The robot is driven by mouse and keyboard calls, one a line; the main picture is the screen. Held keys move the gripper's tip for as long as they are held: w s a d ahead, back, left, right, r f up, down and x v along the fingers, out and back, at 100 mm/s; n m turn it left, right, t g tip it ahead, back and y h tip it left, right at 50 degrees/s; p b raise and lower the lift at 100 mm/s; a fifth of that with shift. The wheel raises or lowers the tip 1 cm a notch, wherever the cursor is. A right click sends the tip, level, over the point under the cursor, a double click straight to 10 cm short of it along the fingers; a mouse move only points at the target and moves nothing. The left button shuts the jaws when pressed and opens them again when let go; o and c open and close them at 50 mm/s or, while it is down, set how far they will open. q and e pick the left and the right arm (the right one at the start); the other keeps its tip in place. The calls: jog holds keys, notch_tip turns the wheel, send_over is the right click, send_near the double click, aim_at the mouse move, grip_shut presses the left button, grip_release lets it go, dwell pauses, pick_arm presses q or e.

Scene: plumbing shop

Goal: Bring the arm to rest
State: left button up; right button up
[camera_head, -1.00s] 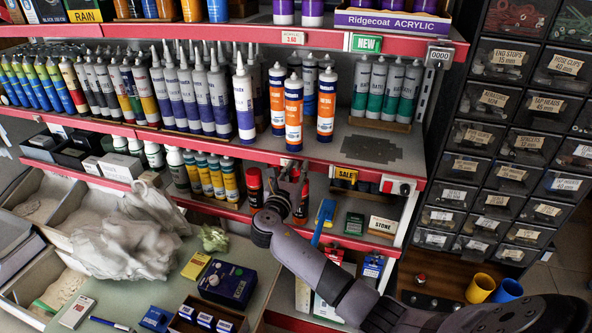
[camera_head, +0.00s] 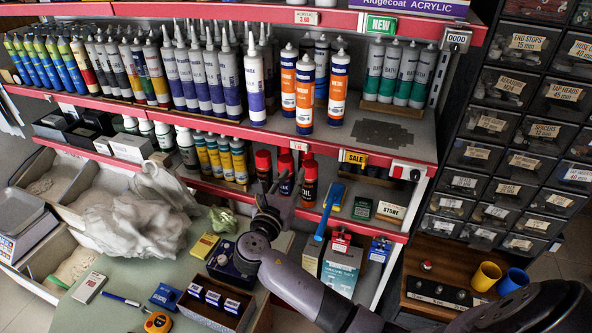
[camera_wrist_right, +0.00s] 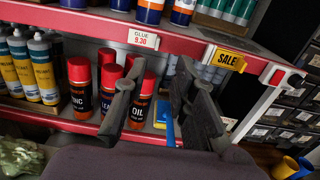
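My right arm (camera_head: 300,288) comes in from the lower right, reaching over the counter's right end. My right gripper (camera_head: 270,190) is in front of the lower shelf, just below the red-capped spray cans (camera_head: 285,172). In the wrist view the two dark fingers of the right gripper (camera_wrist_right: 158,75) stand apart with nothing held. The can marked OIL (camera_wrist_right: 142,103) shows partly between and behind them; whether a finger touches it I cannot tell. My left gripper is not in view.
Shelves with red edges (camera_head: 225,128) hold sealant tubes, with several bottles and cans below. A drawer rack (camera_head: 520,130) and two cups (camera_head: 486,276) stand at the right.

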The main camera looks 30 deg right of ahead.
jog(key=shift+s+a, duration=0.1)
jog(key=shift+a, duration=0.05)
dwell(0.3)
notch_tip(320, 180, down, 24)
jog(key=s+a+m+g+y+b, duration=0.1)
jog(key=s+m+g+y+b, duration=0.15)
jog(key=y, duration=0.35)
jog(key=s+a+f+m+g+y, duration=0.1)
jog(key=s+f+m, duration=0.1)
jog(key=s+f, duration=0.5)
jog(key=s+a+f+m+g+y, duration=0.1)
jog(key=s+f+m+g+y, duration=0.1)
jog(key=f, duration=0.8)
jog(key=s+a+f+m+g+y+b, duration=0.25)
jog(key=s+f+m, duration=0.55)
jog(key=s+f, duration=1)
jog(key=s+f+m+g+y, duration=0.2)
jog(key=s+m, duration=0.7)
jog(key=s, duration=1.1)
notch_tip(320, 180, down, 2)
jog(key=shift+s+f+g, duration=0.15)
jog(key=shift+f+g, duration=0.05)
jog(key=shift+g, duration=0.2)
